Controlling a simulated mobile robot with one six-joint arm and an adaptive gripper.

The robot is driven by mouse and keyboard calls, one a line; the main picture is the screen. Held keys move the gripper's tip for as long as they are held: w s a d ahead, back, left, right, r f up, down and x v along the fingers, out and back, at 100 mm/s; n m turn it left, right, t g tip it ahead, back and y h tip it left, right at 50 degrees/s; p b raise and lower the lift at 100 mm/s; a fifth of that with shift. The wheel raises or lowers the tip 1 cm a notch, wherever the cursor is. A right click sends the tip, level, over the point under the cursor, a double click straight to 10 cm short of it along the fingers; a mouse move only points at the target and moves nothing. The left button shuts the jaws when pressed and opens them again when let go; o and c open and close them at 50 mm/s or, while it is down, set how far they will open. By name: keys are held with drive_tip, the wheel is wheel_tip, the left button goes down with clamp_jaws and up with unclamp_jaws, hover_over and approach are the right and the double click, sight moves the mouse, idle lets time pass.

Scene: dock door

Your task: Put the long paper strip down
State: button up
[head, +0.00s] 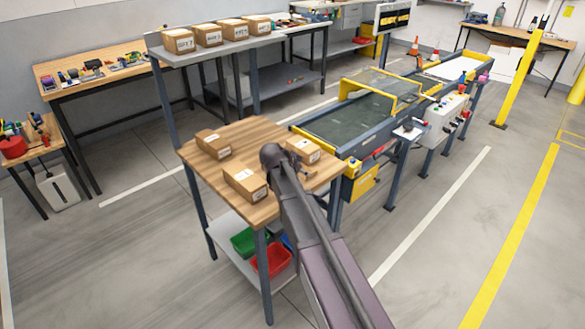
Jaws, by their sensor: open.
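No long paper strip can be made out in the head view. My arm reaches up from the bottom edge over a wooden-topped table (225,128), and its dark wrist is above the middle of the tabletop. The fingers are hidden behind the wrist, so I cannot see whether anything is between them. Three cardboard boxes are on the tabletop: one at the left (213,144), one at the front (245,184), and one to the right of my wrist (304,150).
Green (243,242) and red (271,262) bins sit on the table's lower shelf. A raised shelf behind holds several labelled boxes (208,35). A conveyor (350,125) with yellow guards stands to the right.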

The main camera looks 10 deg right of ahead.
idle(0.3)
drive_tip(key=shift+r+b+x, duration=0.2)
drive_tip(key=shift+b+x, duration=1.45)
drive_tip(key=shift+x, duration=0.95)
drive_tip(key=shift+w+d, duration=0.15)
drive_tip(key=shift+d, duration=0.05)
clamp_jaws()
